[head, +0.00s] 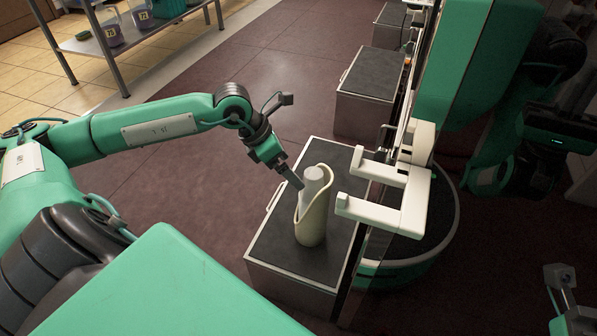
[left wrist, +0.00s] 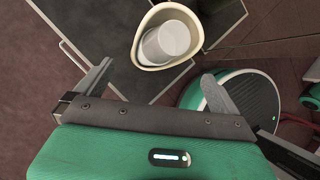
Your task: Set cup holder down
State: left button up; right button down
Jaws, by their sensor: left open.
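The cup holder (head: 312,222) is a cream, cut-away cylinder with a pale grey cup (head: 313,180) in it. It looks upright on the dark top of a low cabinet (head: 276,246). My left gripper (head: 296,181) is at the holder's upper left side in the head view. In the left wrist view, its fingers (left wrist: 158,87) are spread wide with nothing between them. The holder's rim (left wrist: 142,52) shows beyond the fingers, apart from them, with the cup (left wrist: 168,42) inside. The head view cannot show clearly whether a finger touches the holder. My right gripper's fingers are not visible.
A white bracket with two prongs (head: 412,205) stands right beside the holder on an upright panel. Another cabinet (head: 371,75) is behind. A metal shelf (head: 130,35) is at the back left. The floor left of the cabinet is clear.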

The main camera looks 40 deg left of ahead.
pick_arm(q)
jog(key=v, duration=0.3)
dwell(0.7)
